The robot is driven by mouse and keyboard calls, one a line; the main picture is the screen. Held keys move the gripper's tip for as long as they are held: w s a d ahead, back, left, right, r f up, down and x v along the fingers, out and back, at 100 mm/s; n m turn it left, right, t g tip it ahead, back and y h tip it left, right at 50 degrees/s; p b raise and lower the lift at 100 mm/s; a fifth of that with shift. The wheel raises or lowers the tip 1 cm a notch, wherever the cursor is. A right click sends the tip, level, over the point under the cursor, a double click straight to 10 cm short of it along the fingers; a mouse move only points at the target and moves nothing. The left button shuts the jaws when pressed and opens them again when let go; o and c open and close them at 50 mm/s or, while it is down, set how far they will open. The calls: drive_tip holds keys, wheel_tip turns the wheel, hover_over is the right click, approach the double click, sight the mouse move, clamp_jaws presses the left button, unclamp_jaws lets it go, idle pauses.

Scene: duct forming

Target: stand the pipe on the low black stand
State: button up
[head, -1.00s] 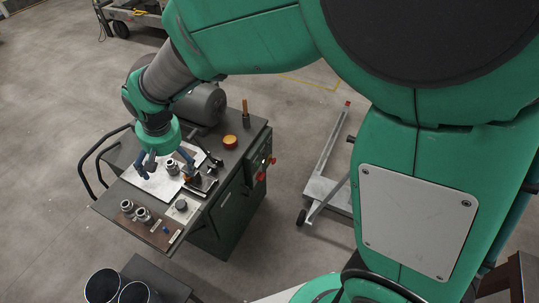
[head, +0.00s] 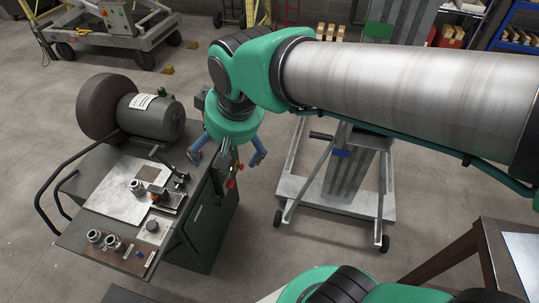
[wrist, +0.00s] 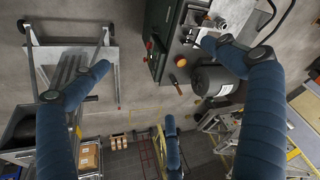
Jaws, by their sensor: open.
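My gripper (head: 228,160) is open and empty, with its blue fingers spread, in the air by the right side of the green machine bench. The fingers also spread wide in the wrist view (wrist: 160,78), with nothing between them. I cannot make out the pipe in either current view. A dark flat surface (head: 118,296) is cut off at the bottom edge of the head view; I cannot tell whether it is the low black stand.
The machine bench (head: 205,220) carries a motor (head: 150,117), a white sheet (head: 115,190) and small metal fittings (head: 112,243). A wheeled cart (head: 335,200) stands right of my gripper. A brown-legged table (head: 490,255) is at lower right. Floor shows between cart and bench.

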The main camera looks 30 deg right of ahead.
drive_tip(key=s+d+r+m, duration=0.1)
drive_tip(key=s+d, duration=0.6)
drive_tip(key=s, duration=0.2)
drive_tip(key=shift+s+t+h, duration=0.4)
idle(1.0)
